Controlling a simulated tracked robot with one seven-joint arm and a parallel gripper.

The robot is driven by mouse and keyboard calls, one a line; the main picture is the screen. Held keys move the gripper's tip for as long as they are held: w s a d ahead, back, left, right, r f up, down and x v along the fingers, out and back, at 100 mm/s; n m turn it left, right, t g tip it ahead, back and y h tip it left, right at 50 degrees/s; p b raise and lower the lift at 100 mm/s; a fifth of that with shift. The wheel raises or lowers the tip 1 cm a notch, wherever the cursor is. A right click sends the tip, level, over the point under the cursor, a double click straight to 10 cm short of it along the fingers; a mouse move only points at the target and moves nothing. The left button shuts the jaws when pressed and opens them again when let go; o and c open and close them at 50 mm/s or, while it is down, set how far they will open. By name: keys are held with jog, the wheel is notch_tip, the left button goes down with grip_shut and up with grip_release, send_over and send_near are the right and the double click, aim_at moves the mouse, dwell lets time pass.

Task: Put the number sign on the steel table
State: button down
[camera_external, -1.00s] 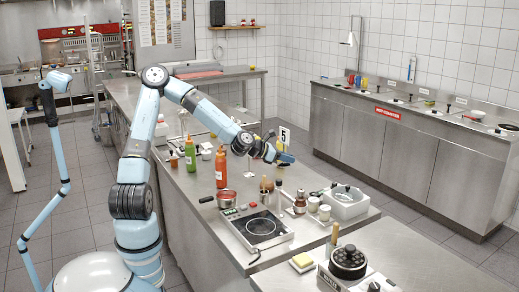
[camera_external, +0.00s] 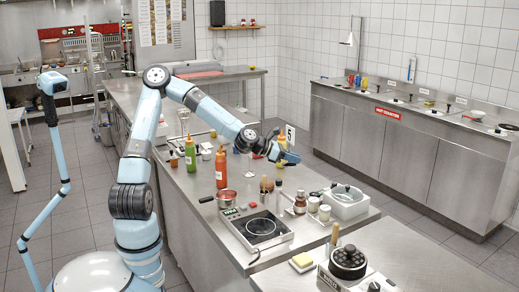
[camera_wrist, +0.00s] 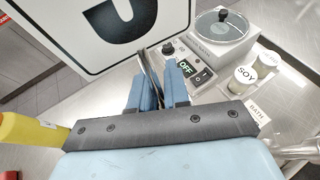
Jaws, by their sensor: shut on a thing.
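The number sign (camera_external: 290,132) is a small white plate with a black 5. In the wrist view the sign (camera_wrist: 100,30) fills the upper left, with part of its black numeral showing. My gripper (camera_external: 285,153) is shut on the sign; a thin metal part of it shows between the blue fingers (camera_wrist: 158,85) in the wrist view. The sign is held up above the right side of the long steel counter (camera_external: 190,205). Its lower part is hidden by the fingers.
A yellow bottle (camera_wrist: 25,130) is close at the left of the wrist view. Another steel table (camera_external: 225,75) stands behind.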

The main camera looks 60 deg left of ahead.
jog(key=w+d+m+g+h, duration=0.3)
jog(key=w+d+m+h, duration=0.15)
jog(key=d, duration=1.05)
jog(key=m+g+h, duration=0.2)
jog(key=m+g, duration=1.1)
jog(key=g, duration=0.1)
send_over(382, 268)
notch_tip(382, 268, down, 3)
notch_tip(382, 268, down, 10)
jog(key=shift+w+f, duration=0.1)
jog(key=shift+g, duration=0.3)
jog(key=c, duration=1.1)
grip_release()
jog(key=shift+f, duration=0.1)
